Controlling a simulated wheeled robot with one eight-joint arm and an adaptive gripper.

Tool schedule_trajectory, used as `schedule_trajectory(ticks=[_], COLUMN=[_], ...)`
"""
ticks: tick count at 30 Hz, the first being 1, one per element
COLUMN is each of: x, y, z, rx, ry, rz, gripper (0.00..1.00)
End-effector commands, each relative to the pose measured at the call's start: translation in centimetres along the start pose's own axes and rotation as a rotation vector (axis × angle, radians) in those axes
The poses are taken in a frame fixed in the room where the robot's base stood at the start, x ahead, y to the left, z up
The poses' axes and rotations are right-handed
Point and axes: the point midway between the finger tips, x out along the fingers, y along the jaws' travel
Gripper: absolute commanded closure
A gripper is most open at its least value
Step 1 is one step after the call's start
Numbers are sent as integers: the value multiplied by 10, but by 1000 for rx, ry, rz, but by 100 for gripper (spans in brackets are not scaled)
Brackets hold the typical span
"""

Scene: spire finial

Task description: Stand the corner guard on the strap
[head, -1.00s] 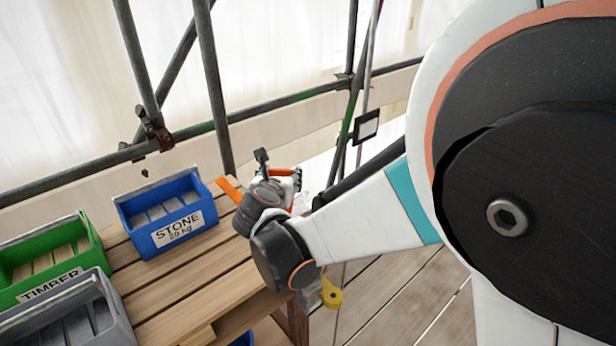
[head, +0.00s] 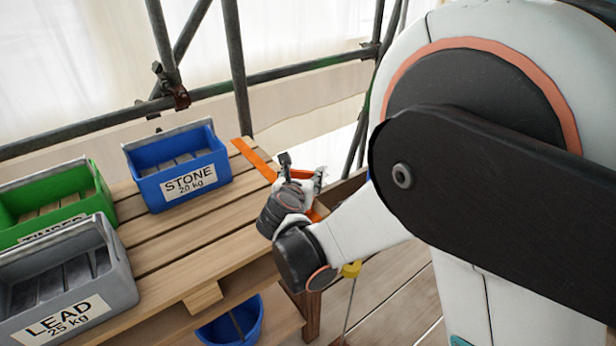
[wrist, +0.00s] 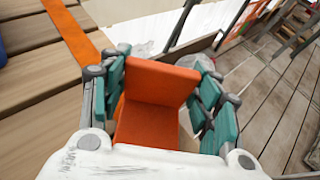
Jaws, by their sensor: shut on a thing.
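The orange corner guard (wrist: 158,95) is between the teal-padded fingers of my gripper (wrist: 162,100) in the wrist view, with two flat faces meeting at a bend. My gripper is shut on it. In the head view, my gripper (head: 302,182) is over the right edge of the table, with a little of the guard (head: 300,174) showing between the fingers. The strap (head: 252,158) is a flat orange band lying along the table's right end. It also shows in the wrist view (wrist: 72,32), left of the guard. My gripper hides part of it. I cannot tell whether guard and strap touch.
On the slatted wooden table (head: 210,248) stand a blue STONE crate (head: 182,182), a green crate (head: 85,205) and a grey LEAD crate (head: 62,315). Scaffold tubes (head: 238,75) rise behind. A blue bucket (head: 235,325) is below the table.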

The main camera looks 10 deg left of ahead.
Motion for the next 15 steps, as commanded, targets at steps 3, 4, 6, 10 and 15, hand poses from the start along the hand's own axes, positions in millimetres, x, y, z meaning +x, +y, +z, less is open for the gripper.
schedule_trajectory(ticks=[3,4,6,10,15], x=[5,5,4,4,5], y=[0,0,0,0,0], z=[-12,-12,-11,-10,-13], rx=[0,0,0,0,0], ry=[0,0,0,0,0], rz=[0,0,0,0,0], gripper=[67,67,67,67,34])
